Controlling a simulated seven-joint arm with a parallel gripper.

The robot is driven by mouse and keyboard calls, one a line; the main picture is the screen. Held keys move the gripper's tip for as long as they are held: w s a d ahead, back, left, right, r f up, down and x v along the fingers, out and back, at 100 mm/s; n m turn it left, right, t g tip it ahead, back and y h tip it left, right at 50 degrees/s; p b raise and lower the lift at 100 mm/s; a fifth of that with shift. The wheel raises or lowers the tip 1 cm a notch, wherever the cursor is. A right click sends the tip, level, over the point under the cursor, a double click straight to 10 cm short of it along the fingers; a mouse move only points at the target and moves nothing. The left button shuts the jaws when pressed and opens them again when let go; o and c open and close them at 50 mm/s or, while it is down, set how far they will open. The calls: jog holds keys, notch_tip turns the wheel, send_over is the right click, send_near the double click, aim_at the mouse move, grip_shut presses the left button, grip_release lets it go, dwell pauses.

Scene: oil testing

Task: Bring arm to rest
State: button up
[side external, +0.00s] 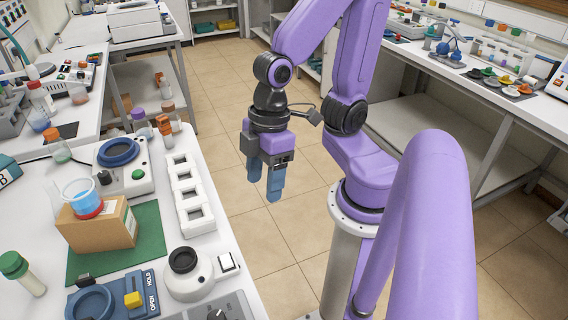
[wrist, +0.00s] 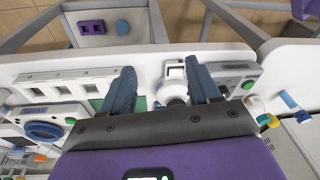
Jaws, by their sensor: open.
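My gripper (side external: 274,187) hangs from the purple arm in the side view, over the floor just right of the bench edge. Its two blue fingers point down, and nothing shows between them. In the wrist view, my gripper (wrist: 161,90) shows its two blue fingers spread apart, with the bench behind and below them. The gripper is open and empty, apart from everything on the bench.
The left bench holds a white rack (side external: 190,196), a cardboard box (side external: 97,228) with a beaker (side external: 82,196) of blue liquid on a green mat (side external: 150,222), and a white device (side external: 187,276). Another bench (side external: 470,85) stands right. Tiled floor (side external: 235,90) between is clear.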

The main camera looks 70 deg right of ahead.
jog(key=shift+n+h, duration=0.7)
jog(key=shift+h, duration=0.1)
jog(key=s+d, duration=0.1)
jog(key=s+d+r, duration=0.1)
jog(key=d, duration=0.1)
jog(key=shift+s+d, duration=0.25)
dwell(0.3)
